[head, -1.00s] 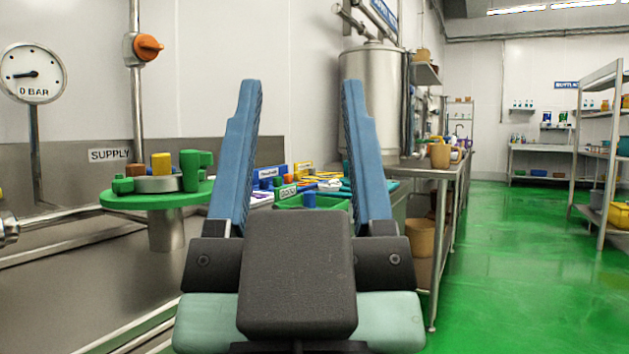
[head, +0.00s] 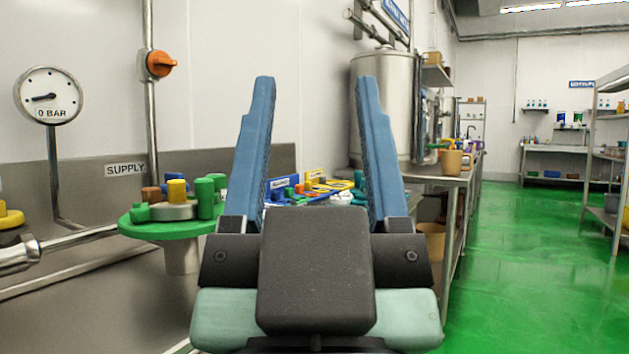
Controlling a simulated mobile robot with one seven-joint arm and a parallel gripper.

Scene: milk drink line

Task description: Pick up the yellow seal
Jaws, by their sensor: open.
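My gripper (head: 314,78) is open and empty, its two blue fingers pointing up and forward in the middle of the view. At the far left edge, a yellow round flanged piece (head: 9,217) is partly cut off by the picture's edge, above a steel pipe fitting. A yellow cylinder (head: 177,190) stands among green and brown pieces on a round green stand (head: 150,229), left of my gripper. Which of these is the yellow seal, I cannot tell. Neither touches my gripper.
A pressure gauge (head: 49,95) and a pipe with an orange valve handle (head: 161,64) stand at the left. A bench with small coloured parts lies behind my fingers. A steel table (head: 448,181) stands right of them. The green floor (head: 530,260) at right is clear.

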